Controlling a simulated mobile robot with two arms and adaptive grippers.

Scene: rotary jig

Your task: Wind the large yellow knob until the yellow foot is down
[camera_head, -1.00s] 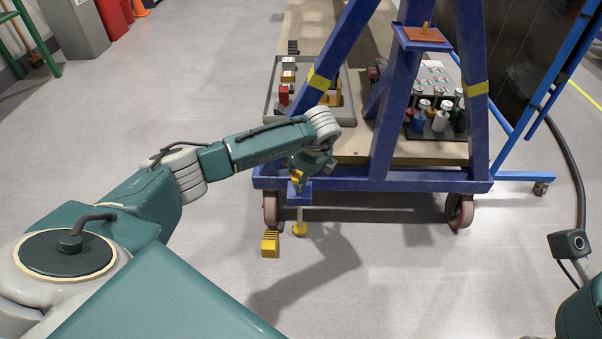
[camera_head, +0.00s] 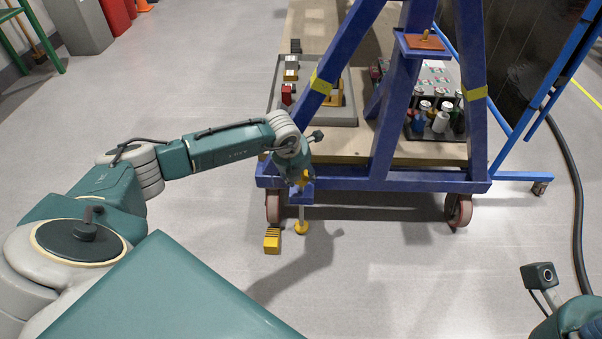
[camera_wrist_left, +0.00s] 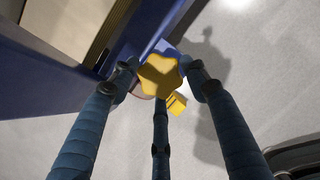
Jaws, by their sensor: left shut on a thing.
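The large yellow knob (camera_wrist_left: 161,75) is a lobed star shape in the left wrist view. The three dark fingers of my left gripper (camera_wrist_left: 165,84) stand around its rim, shut on it. In the head view my left gripper (camera_head: 297,172) reaches down over the knob (camera_head: 304,179), mostly hiding it, at the front left corner of the blue frame. Below the corner bracket a thin pale rod runs down to the round yellow foot (camera_head: 301,228). The foot is close to the floor; I cannot tell whether it touches. My right gripper is out of view.
A yellow stepped block (camera_head: 272,240) sits on the floor left of the foot.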

